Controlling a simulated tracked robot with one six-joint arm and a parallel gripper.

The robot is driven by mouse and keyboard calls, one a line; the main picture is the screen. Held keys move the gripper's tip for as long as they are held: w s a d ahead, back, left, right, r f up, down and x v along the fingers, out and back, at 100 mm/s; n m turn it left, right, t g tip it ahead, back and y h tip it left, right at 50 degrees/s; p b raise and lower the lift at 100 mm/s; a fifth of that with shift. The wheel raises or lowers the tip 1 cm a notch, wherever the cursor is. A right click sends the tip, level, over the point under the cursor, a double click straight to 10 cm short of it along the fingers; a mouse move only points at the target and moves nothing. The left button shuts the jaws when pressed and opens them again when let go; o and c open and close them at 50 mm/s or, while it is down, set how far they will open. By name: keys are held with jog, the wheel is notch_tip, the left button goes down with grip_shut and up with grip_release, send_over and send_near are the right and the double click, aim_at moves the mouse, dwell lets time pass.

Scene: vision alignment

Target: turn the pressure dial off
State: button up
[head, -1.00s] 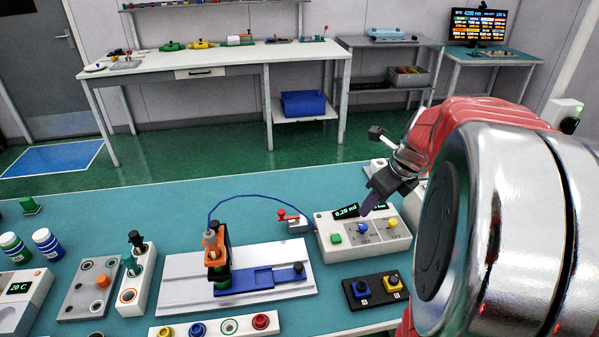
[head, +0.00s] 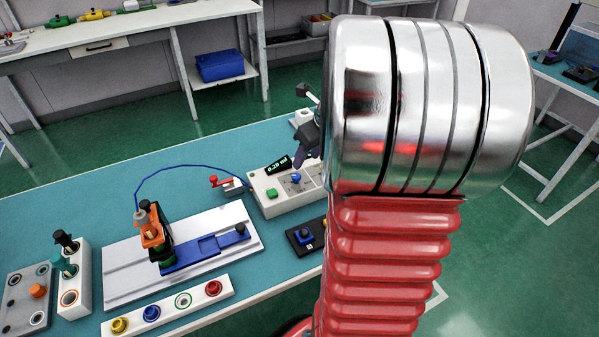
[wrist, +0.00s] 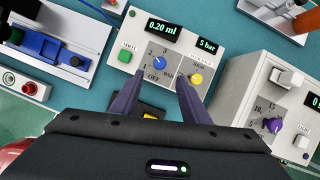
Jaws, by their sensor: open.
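The white dispenser box (wrist: 135,40) shows in the wrist view with a 0.20 ml display and a 5 bar display. Its blue dial (wrist: 159,63) has numbers around it and lettering reading OFF and BAR below. A yellow knob (wrist: 196,79) sits to its right. In the wrist view my gripper (wrist: 160,82) is open and empty, its fingers spread below and either side of the blue dial. I cannot tell its height above the panel. In the head view the blue dial (head: 295,178) is visible beside my gripper (head: 303,160), partly hidden by my arm.
A green button (wrist: 125,56) is left of the blue dial. Another white device (wrist: 235,95) with a purple knob stands close on the right. A red-handled valve (head: 228,183), a syringe fixture (head: 152,240) and a black two-button box (head: 305,237) stand nearby.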

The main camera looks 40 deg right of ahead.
aim_at(297, 176)
jog(key=x, duration=1)
jog(key=shift+c, duration=0.3)
